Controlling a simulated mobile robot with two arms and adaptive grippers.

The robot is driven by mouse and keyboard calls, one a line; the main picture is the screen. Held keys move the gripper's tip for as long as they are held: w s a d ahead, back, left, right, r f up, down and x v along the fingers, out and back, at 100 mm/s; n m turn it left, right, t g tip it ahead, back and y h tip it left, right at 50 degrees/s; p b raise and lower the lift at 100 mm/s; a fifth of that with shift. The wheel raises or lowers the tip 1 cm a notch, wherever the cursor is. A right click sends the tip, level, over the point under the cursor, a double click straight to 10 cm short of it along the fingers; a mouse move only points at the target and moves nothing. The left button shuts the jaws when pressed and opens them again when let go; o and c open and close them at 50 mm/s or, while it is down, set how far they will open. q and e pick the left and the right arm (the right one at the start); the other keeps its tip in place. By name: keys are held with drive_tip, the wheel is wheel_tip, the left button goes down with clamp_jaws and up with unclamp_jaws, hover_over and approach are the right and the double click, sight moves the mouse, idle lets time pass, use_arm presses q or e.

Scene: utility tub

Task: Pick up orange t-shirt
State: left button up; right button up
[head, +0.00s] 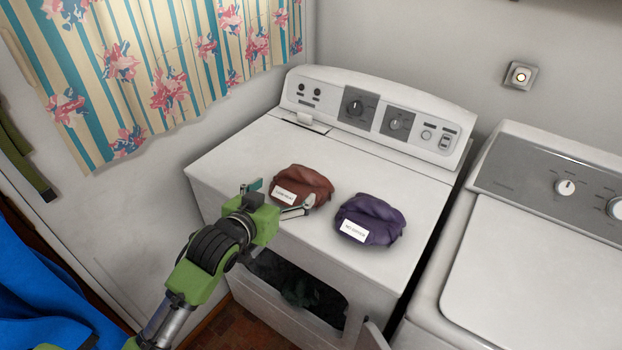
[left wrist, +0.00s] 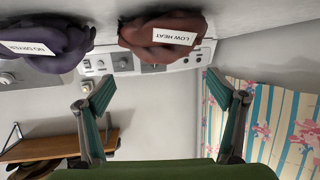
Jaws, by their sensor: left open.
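A folded rust-brown cloth bundle (head: 305,182), the nearest in colour to an orange t-shirt, lies on top of the white dryer (head: 235,157). It has a white label, which reads "LOW HEAT" in the left wrist view, where the bundle (left wrist: 140,38) shows near the top. My left gripper (head: 277,196) is at the dryer's front edge, just in front of the bundle. Its two fingers are spread wide with nothing between them; they also show spread in the left wrist view (left wrist: 158,92). Whether a finger touches the cloth is not clear. My right gripper is not in view.
A purple bundle (head: 371,222) with a white label lies close to the right of the rust one. The dryer's front door is open below, with dark cloth (head: 300,292) inside. A washer (head: 540,260) stands at right; a striped curtain (head: 150,60) hangs at left.

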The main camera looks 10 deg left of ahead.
sight(299, 177)
use_arm(q)
drive_tip(key=x, duration=0.6)
drive_tip(key=shift+w+d+p, duration=0.1)
drive_tip(key=shift+w+p, duration=0.1)
drive_tip(key=shift+p, duration=0.1)
drive_tip(key=shift+w+f, duration=0.1)
drive_tip(key=shift+w, duration=0.2)
drive_tip(key=x, duration=0.1)
drive_tip(key=p+x, duration=0.1)
drive_tip(key=x, duration=0.1)
drive_tip(key=shift+w, duration=0.2)
drive_tip(key=shift+w+f+p, duration=0.3)
drive_tip(key=shift+w+f, duration=0.05)
drive_tip(key=shift+w, duration=0.25)
drive_tip(key=c, duration=1.3)
